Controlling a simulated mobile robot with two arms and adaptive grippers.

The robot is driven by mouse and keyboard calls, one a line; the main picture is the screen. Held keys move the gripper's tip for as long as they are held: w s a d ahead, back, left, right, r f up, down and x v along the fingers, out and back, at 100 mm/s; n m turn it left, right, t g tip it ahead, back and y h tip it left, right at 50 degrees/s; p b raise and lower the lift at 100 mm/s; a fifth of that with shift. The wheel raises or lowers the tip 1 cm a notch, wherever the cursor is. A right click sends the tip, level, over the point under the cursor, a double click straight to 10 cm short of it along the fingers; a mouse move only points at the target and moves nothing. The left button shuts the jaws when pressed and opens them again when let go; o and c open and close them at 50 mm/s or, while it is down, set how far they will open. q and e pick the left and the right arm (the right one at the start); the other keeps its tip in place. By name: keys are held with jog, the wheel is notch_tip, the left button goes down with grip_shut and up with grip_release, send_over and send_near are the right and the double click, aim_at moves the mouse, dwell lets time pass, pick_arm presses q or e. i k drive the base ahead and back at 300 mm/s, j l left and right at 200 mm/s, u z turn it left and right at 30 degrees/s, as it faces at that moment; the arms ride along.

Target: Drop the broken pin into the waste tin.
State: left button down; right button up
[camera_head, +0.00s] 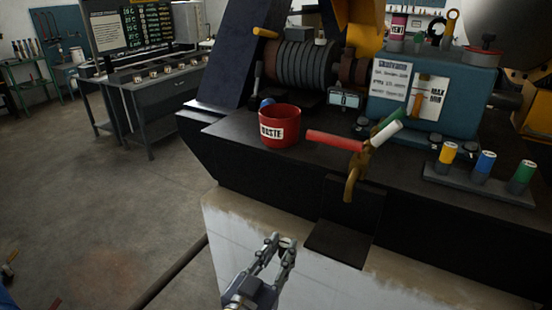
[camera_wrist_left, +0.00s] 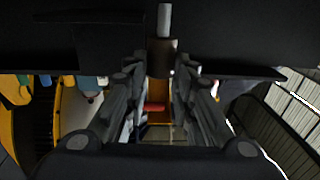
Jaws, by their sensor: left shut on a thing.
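The red waste tin (camera_head: 279,138), labelled WASTE, stands upright and open-topped near the left end of the dark bench top in the head view. My left gripper (camera_head: 282,242) is below and in front of the bench edge, apart from the tin. It is shut on a small grey piece, the broken pin (camera_head: 288,242), between its fingertips. In the left wrist view the fingers (camera_wrist_left: 161,75) close around a brownish piece with a pale grey stub (camera_wrist_left: 164,20). My right gripper is not in view.
A lever with red, white and green grips (camera_head: 336,140) stands right of the tin. A blue gauge box (camera_head: 425,95) is behind it. A rack of coloured cylinders (camera_head: 478,183) is at right. A dark bracket (camera_head: 343,235) juts from the bench front, right of my gripper.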

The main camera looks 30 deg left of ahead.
aim_at(274, 138)
jog(key=u, duration=0.35)
jog(key=i+l+u, duration=0.1)
jog(key=u, duration=0.3)
jog(key=i+l+u, duration=0.1)
jog(key=u, duration=0.25)
